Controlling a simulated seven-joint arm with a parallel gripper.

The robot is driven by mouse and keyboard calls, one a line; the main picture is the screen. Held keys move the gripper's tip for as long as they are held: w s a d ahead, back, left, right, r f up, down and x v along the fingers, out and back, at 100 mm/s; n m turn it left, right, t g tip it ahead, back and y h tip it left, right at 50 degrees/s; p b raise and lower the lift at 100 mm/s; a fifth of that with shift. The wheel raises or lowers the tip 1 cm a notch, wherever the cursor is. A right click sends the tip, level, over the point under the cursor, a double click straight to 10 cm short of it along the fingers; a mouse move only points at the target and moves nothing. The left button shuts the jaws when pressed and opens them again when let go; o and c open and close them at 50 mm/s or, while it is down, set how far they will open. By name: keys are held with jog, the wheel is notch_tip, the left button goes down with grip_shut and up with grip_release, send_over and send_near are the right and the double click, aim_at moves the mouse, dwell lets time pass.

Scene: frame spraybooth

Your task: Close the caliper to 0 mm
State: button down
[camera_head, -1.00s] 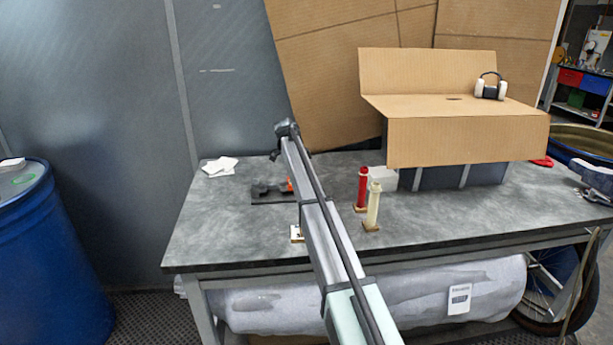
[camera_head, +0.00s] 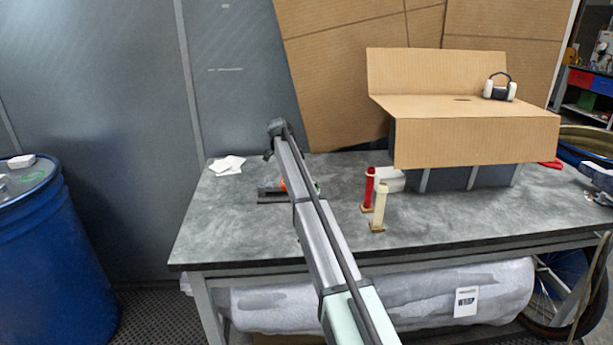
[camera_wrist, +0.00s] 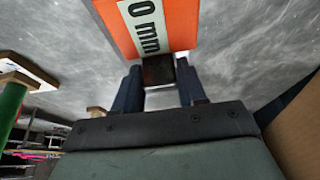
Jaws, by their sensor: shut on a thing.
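The caliper shows in the head view as a low dark bar (camera_head: 272,199) on the table, with a small orange part (camera_head: 283,185) at its right end, partly behind my arm. In the wrist view, an orange block (camera_wrist: 116,25) carries a pale label with "0 mm" in dark print. My gripper (camera_wrist: 158,72) has its dark blue fingers shut on a small dark block (camera_wrist: 158,70) directly against the orange block's edge. I cannot tell the caliper's opening. In the head view my arm hides the gripper.
A red post (camera_head: 368,188) and a cream post (camera_head: 379,207) stand right of my arm. A green post (camera_wrist: 12,108) shows at the wrist view's left. A cardboard box (camera_head: 470,140) fills the back right; white papers (camera_head: 226,165) lie back left. The front left table is clear.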

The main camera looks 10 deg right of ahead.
jog(key=c, duration=0.7)
grip_release()
jog(key=shift+a, duration=0.15)
jog(key=shift+r, duration=0.1)
jog(key=v, duration=1.3)
jog(key=shift+a+r, duration=0.1)
jog(key=shift+r, duration=0.2)
